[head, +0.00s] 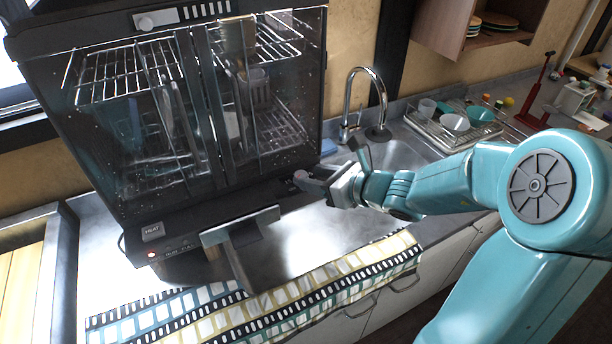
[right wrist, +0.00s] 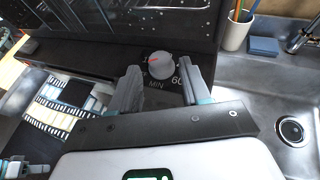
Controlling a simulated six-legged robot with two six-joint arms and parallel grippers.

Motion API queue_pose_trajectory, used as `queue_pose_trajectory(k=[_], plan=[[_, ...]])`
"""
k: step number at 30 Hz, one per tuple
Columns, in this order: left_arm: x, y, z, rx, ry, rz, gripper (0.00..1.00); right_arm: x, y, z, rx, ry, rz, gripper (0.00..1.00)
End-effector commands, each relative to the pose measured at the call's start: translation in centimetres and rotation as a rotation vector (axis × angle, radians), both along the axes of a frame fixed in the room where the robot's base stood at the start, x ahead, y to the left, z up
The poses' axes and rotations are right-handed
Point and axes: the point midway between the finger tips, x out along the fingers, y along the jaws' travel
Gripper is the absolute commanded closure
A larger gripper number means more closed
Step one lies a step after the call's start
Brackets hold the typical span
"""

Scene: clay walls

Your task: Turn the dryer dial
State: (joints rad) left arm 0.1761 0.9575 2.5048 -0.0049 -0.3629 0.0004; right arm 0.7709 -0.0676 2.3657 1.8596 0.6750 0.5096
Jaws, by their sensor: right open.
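The dryer (head: 190,120) is a dark cabinet with glass doors and wire racks on the counter. Its round grey dial (right wrist: 161,66) sits on the dark lower panel, with a red mark to its left and "MIN" and "60" printed near it. In the head view the dial (head: 300,176) is small, beside my gripper. My right gripper (head: 318,178) reaches in from the right to the dryer's lower right corner. In the right wrist view its open fingers (right wrist: 164,76) stand to either side of the dial. Whether they touch it is unclear. My left gripper is not clearly visible.
A HEAT button (head: 152,232) and red light are at the panel's left. A grey T-shaped piece (head: 240,226) stands out in front. A patterned towel (head: 260,306) lies along the counter edge. The sink, tap (head: 378,95) and dish rack (head: 455,130) are to the right.

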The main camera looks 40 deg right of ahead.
Motion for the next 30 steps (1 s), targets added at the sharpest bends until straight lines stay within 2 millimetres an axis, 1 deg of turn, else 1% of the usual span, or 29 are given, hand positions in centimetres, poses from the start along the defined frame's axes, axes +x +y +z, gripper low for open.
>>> queue_pose_trajectory(k=[1, 6, 10, 17, 18, 20, 21, 26, 30], plan=[[0.0, 0.0, -0.1, 0.0, 0.0, 0.0, 1.0, 0.9, 0.2, -0.4, 0.002, 0.001, 0.006, 0.53], [0.0, 0.0, -0.1, 0.0, 0.0, 0.0, 1.0, 2.8, 0.3, -1.1, 0.001, 0.0, 0.004, 0.53], [0.0, 0.0, -0.1, 0.0, 0.0, 0.0, 1.0, 3.2, 0.3, -1.3, 0.0, 0.0, 0.003, 0.53], [0.0, 0.0, -0.1, 0.0, 0.0, 0.0, 1.0, 3.2, 0.3, -1.2, 0.0, 0.0, 0.002, 0.53], [0.0, 0.0, -0.1, 0.0, 0.0, 0.0, 1.0, 3.2, 0.3, -1.3, 0.0, 0.0, 0.002, 0.66], [0.0, 0.0, -0.1, 0.0, 0.0, 0.0, 1.0, 3.2, 0.3, -1.3, 0.0, 0.0, 0.002, 0.86], [0.0, 0.0, -0.1, 0.0, 0.0, 0.0, 1.0, 3.2, 0.3, -1.2, 0.0, 0.0, 0.002, 0.93], [0.0, 0.0, -0.3, 0.0, 0.0, 0.0, 1.0, 3.2, 0.3, -1.3, -0.001, -0.001, 0.0, 0.93], [0.0, 0.0, -1.1, 0.0, 0.0, 0.0, 1.0, 3.2, 0.3, -1.5, -0.002, -0.003, -0.013, 0.93]])
